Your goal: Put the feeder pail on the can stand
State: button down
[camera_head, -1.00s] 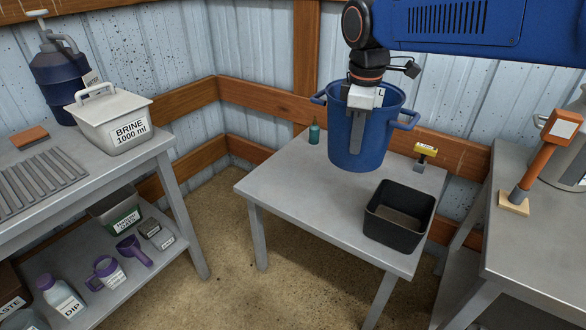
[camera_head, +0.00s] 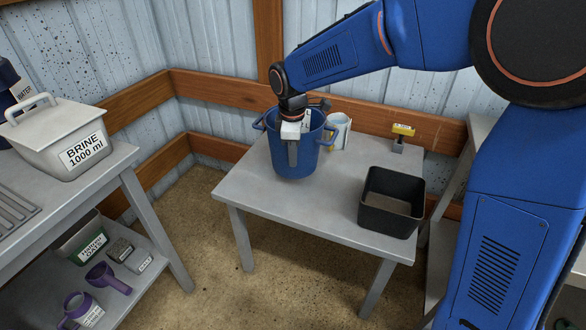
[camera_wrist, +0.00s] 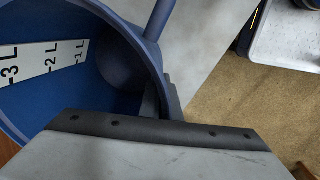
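The feeder pail (camera_head: 277,150) is a blue bucket with two side handles. It is upright at the back left of the low grey table (camera_head: 290,208), seemingly the can stand. I cannot tell whether its base touches the top. My gripper (camera_head: 292,148) points down at the pail's near wall, with one finger outside it, and appears clamped on the rim. In the wrist view, the pail (camera_wrist: 115,75) shows its inside, with a white litre scale. The finger inside is mostly hidden.
A black open tub (camera_head: 391,203) stands at the table's front right. A white cylinder (camera_head: 340,132) is close to the pail's right, and a yellow-topped item (camera_head: 402,133) is at the back right. The table's front middle is clear. The brine box (camera_head: 62,138) is on the left bench.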

jog(key=shift+f, duration=2.3)
jog(key=c, duration=2)
grip_release()
notch_tip(320, 180, up, 12)
jog(key=s, duration=0.1)
jog(key=shift+d, duration=0.15)
